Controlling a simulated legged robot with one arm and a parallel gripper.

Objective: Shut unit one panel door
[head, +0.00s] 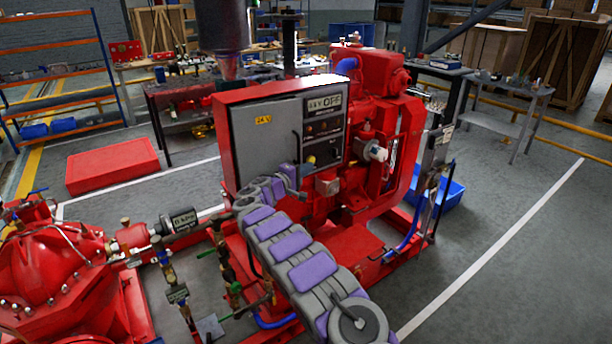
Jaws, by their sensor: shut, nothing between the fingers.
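The unit one panel is a red box (284,90) on top of the red pumpset. Its grey door (262,138) carries a yellow label and a dark upright handle (297,150) near its right edge. The door looks about level with the red frame; I cannot tell whether a small gap remains. My grey and purple arm reaches up from the bottom right to the door's lower right corner. My gripper (302,172) is there, shut and empty, close below the handle. Its fingers are small and partly hidden, so I cannot tell whether they touch the door.
A control face (324,128) with a display and knobs sits right of the door. A red pump (55,265) with pipes and valves stands at lower left. A red block (113,165) and shelves (60,75) are behind. Grey floor (510,265) is clear at right.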

